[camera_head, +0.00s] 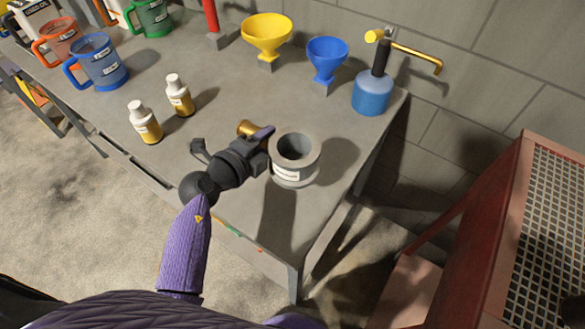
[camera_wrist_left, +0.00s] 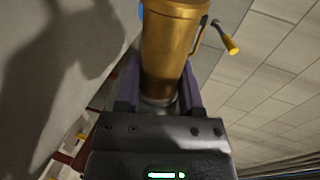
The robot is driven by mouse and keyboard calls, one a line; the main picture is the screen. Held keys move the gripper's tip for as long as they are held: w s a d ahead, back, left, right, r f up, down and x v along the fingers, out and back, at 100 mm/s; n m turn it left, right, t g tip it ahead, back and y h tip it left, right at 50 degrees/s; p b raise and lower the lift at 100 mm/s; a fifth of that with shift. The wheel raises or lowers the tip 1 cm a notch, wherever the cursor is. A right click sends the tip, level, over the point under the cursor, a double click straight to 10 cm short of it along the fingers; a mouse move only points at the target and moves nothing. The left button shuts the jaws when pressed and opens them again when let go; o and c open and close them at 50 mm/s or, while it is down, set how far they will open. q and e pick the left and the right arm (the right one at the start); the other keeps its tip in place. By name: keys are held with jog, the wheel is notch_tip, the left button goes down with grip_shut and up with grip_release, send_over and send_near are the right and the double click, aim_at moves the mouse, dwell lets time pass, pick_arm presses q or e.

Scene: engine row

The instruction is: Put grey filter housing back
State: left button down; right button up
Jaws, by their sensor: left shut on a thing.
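A grey, thick-walled round housing (camera_head: 294,160) with a white label and an open top is near the front right corner of the workbench. The label is too small to read. My left gripper (camera_head: 262,136) is right beside it, on its left; I cannot tell whether they touch. In the left wrist view the purple fingers (camera_wrist_left: 159,90) are shut on a brass-coloured cylinder (camera_wrist_left: 175,45) with a grey end near the palm. The brass piece also shows behind the gripper in the head view (camera_head: 247,128). The grey housing is not recognisable in the wrist view. My right gripper is not in view.
The workbench (camera_head: 215,60) holds two small bottles (camera_head: 162,108), a yellow funnel (camera_head: 267,38), a blue funnel (camera_head: 327,60), a blue pump can (camera_head: 373,90) and several jugs (camera_head: 98,62). A red mesh-topped unit (camera_head: 530,230) stands right. The bench middle is clear.

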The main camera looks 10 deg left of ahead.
aim_at(269, 180)
pick_arm(q)
notch_tip(269, 180, down, 10)
jog(key=b, duration=0.6)
jog(key=shift+s+b, duration=0.1)
jog(key=shift+b, duration=0.3)
jog(key=shift+r, duration=0.25)
jog(key=c, duration=0.7)
grip_release()
jog(key=shift+f, duration=0.15)
jog(key=shift+o, duration=1)
jog(key=shift+s+a+r+p, duration=0.15)
jog(key=shift+s+r+p, duration=0.1)
jog(key=shift+p, duration=0.2)
jog(key=p+v, duration=0.2)
jog(key=v, duration=0.8)
jog(key=shift+s+a+r, duration=0.1)
jog(key=shift+s, duration=0.3)
jog(key=shift+s+a, duration=0.1)
jog(key=shift+s, duration=0.2)
